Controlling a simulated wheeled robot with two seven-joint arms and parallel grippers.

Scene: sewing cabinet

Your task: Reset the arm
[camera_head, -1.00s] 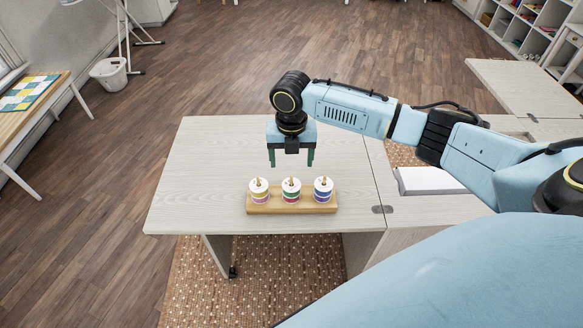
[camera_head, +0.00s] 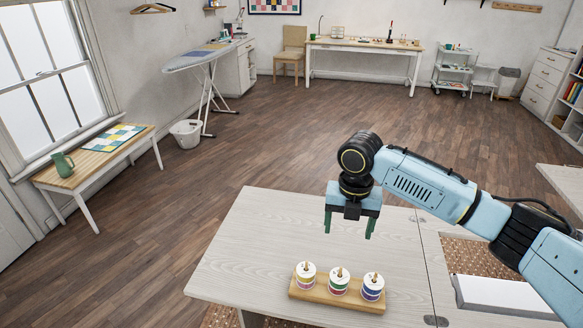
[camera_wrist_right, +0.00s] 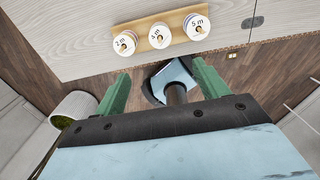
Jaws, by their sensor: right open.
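My right gripper (camera_head: 350,224) hangs over the pale wooden cabinet top (camera_head: 262,235) with its two green fingers pointing down. The fingers are apart with nothing between them. It is above and behind the wooden spool holder (camera_head: 322,295), not touching it. Three spools stand upright on the holder: a yellow-and-purple banded one (camera_head: 305,277), a green-and-red one (camera_head: 338,281) and a blue-and-purple one (camera_head: 372,287). In the right wrist view their tops read 2 m (camera_wrist_right: 124,43), 4 m (camera_wrist_right: 160,36) and 5 m (camera_wrist_right: 196,26), beyond the open fingers (camera_wrist_right: 160,88). My left gripper is not in view.
A white slab (camera_head: 500,296) lies right of the cabinet top. Left stand a bench (camera_head: 95,165) with a green jug (camera_head: 63,164), a white bin (camera_head: 187,133) and an ironing board (camera_head: 205,56). A worktable (camera_head: 362,46) stands far back. The floor between is clear.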

